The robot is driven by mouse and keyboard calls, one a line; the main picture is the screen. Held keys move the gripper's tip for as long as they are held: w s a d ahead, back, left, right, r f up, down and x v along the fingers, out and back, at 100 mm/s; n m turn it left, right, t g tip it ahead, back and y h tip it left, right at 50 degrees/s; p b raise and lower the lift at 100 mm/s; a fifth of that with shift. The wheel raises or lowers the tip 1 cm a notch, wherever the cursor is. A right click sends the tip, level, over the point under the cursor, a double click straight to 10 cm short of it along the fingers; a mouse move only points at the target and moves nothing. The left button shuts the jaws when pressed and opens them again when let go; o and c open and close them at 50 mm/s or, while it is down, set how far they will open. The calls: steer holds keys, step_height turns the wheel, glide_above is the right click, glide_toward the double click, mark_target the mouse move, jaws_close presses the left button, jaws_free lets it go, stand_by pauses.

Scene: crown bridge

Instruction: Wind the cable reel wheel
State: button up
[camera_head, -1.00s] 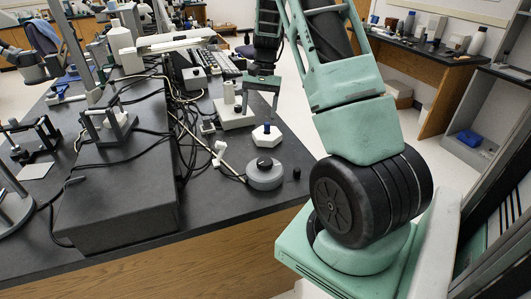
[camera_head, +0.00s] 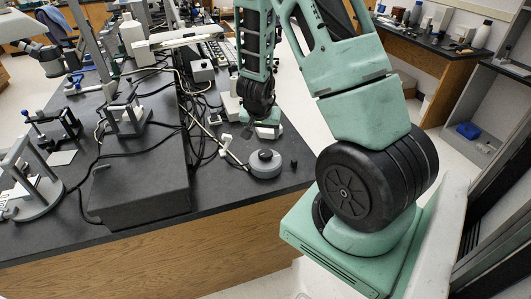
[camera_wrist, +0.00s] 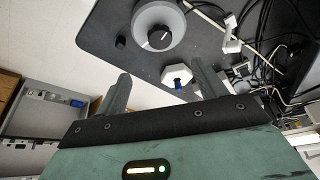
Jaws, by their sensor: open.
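A round grey wheel-like disc (camera_head: 265,165) with a black knob on top lies flat near the bench's front right edge. It is probably the cable reel wheel. It also shows at the top of the wrist view (camera_wrist: 163,28), where the knob has a white mark. A white hexagonal piece (camera_head: 267,133) stands behind it; in the wrist view it has a blue knob (camera_wrist: 178,80). My gripper (camera_wrist: 165,75) is open, its fingers apart and empty. It points over the bench edge, apart from the disc. In the head view my wrist partly hides the hexagonal piece.
A small black knob (camera_head: 293,164) sits right of the disc. A white jointed rod (camera_head: 225,148) and black and white cables lie to its left. The bench front beside the disc is clear.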

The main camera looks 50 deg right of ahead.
mark_target(265, 153)
steer(key=x, duration=1.4)
steer(key=shift+f, duration=0.25)
steer(key=c, duration=1)
